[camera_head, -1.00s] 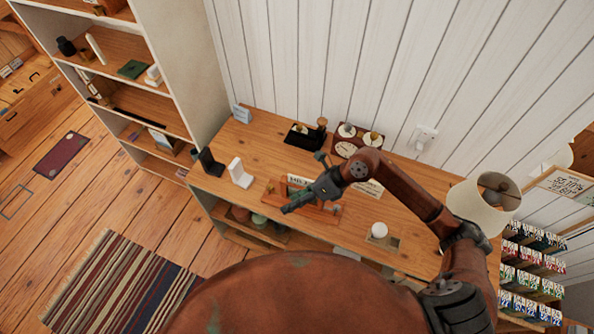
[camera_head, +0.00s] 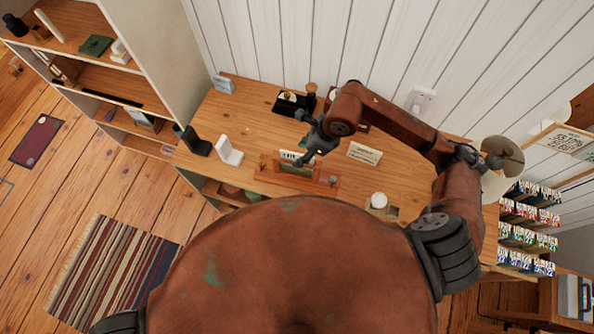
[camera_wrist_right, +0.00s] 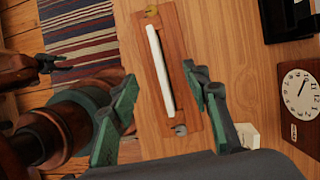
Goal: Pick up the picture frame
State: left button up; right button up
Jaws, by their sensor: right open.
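A thin upright panel with a pale edge stands in a long wooden holder (camera_head: 297,181) on the desk. It looks like the picture frame (camera_head: 296,158), partly covered by my gripper in the head view. In the right wrist view the picture frame (camera_wrist_right: 160,70) is a narrow white-edged strip seen from above. My right gripper (camera_head: 308,152) is above it and open. In the right wrist view its fingers (camera_wrist_right: 160,78) are spread on either side of the strip, with gaps. What looks like my left gripper (camera_wrist_right: 52,62) shows small at the left; its jaws are unclear.
Left of the holder stand a white stand (camera_head: 229,151) and a black one (camera_head: 196,142). Behind are a black tray (camera_head: 290,103) and a small sign (camera_head: 365,153). A white cup (camera_head: 378,201) and a lamp (camera_head: 502,156) are to the right. A clock (camera_wrist_right: 300,95) shows in the wrist view.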

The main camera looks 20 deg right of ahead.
jog(key=s+d+x, duration=0.1)
jog(key=x, duration=0.5)
jog(key=shift+w+f+p, duration=0.4)
jog(key=shift+f+p, duration=0.05)
jog(key=shift+f, duration=0.05)
jog(key=shift+a+f+b, duration=0.1)
jog(key=shift+f+b, duration=0.15)
jog(key=shift+b, duration=0.1)
grip_shut()
dwell(0.6)
dwell(0.4)
jog(key=shift+w+a+r, duration=0.1)
